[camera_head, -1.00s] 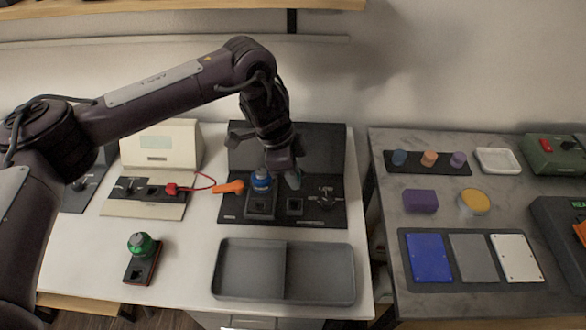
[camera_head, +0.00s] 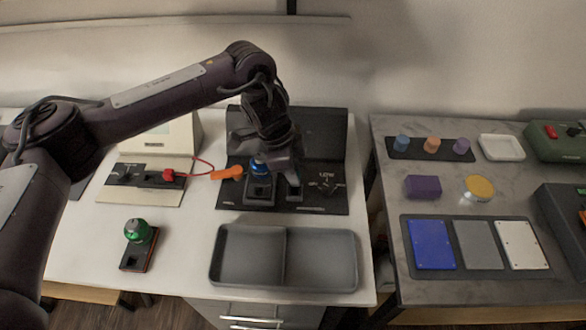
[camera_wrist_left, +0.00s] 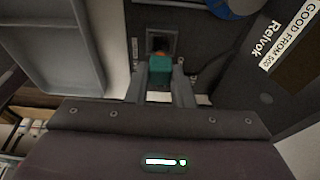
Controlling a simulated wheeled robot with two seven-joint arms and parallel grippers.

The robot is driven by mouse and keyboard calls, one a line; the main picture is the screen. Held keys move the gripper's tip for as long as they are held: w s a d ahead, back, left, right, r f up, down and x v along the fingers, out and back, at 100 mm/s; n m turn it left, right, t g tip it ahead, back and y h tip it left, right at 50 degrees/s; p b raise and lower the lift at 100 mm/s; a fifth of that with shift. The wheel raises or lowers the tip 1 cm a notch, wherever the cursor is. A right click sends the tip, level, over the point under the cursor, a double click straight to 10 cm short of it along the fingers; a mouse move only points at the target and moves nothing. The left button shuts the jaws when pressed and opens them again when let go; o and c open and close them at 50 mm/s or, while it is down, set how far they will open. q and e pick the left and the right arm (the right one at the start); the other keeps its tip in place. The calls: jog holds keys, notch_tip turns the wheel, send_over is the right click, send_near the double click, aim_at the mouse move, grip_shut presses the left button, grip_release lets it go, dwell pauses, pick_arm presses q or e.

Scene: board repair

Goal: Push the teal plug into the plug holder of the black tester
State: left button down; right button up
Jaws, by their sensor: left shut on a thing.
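My left gripper (camera_head: 292,186) is low over the front right part of the black tester (camera_head: 232,196). In the left wrist view its jaws are shut on the teal plug (camera_wrist_left: 160,72). The plug holder (camera_wrist_left: 158,38) shows as a dark square opening just above the plug in that view. The plug's far end overlaps the holder's near edge in the picture; I cannot tell whether it has entered. In the head view the gripper hides the plug and much of the holder. My right gripper is not in view.
A blue-knobbed part (camera_head: 259,167) stands close left of the gripper, with an orange lead end (camera_head: 227,173) beside it. A grey two-part tray (camera_head: 321,286) and a green-knobbed block (camera_head: 137,245) are in front.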

pick_arm(q)
jog(key=shift+f, duration=0.65)
dwell(0.5)
dwell(0.9)
jog(key=shift+f, duration=0.4)
dwell(0.9)
jog(key=shift+f+p, duration=0.15)
jog(key=shift+p, duration=0.15)
jog(key=shift+f, duration=0.5)
dwell(1.0)
jog(key=c, duration=0.9)
grip_release()
jog(key=shift+r, duration=0.25)
jog(key=shift+r+p, duration=1.15)
jog(key=shift+p, duration=0.2)
